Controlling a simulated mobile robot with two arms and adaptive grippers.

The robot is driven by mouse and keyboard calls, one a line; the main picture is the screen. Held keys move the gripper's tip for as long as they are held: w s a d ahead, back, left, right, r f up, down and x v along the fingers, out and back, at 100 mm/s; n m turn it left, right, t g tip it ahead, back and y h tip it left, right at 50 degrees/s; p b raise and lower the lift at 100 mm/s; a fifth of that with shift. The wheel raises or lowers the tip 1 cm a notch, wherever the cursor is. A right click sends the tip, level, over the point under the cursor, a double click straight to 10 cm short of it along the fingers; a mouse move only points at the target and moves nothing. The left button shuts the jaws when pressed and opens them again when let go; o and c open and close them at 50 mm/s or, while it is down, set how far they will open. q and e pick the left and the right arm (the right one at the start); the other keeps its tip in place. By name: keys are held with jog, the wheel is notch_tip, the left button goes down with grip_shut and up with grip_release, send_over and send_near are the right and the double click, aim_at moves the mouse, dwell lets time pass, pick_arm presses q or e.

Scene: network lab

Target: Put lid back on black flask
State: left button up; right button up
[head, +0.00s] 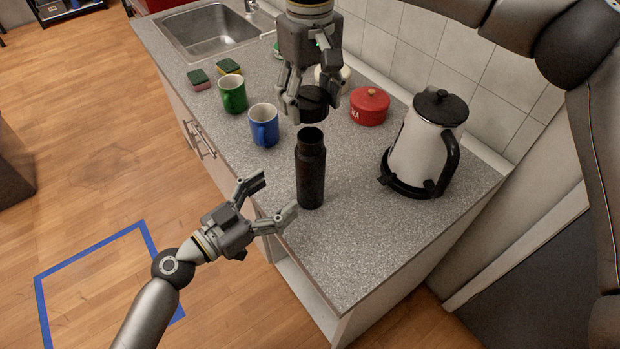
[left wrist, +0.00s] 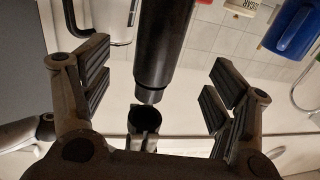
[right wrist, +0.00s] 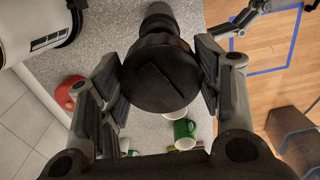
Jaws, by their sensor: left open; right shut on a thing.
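The black flask (head: 311,170) stands upright and open on the grey counter; its rim shows no lid. In the left wrist view the flask (left wrist: 166,40) appears upside down between my left fingers. My right gripper (head: 311,102) is shut on the black lid (head: 312,97), holding it a little above the flask mouth, with a gap between them. The lid (right wrist: 160,76) fills the jaws in the right wrist view and partly hides the flask (right wrist: 158,16). My left gripper (head: 273,198) is open and empty, in front of the flask and to its left, apart from it.
A white kettle (head: 425,145) stands to the right of the flask. A blue mug (head: 264,127), a green mug (head: 232,95) and a red canister (head: 370,107) stand behind it. Sponges (head: 198,79) and a sink (head: 207,30) are farther back. The counter's front right is clear.

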pick_arm(q)
jog(key=x, duration=1)
jog(key=shift+w+d, duration=0.2)
jog(key=shift+d, duration=0.1)
jog(key=c, duration=1.6)
jog(key=shift+o, duration=0.2)
pick_arm(e)
send_over(311, 132)
jog(key=s, duration=0.2)
jog(key=shift+s+f, duration=0.2)
jog(key=shift+f, duration=2.3)
jog(key=shift+f, duration=0.9)
jog(key=shift+f, duration=0.5)
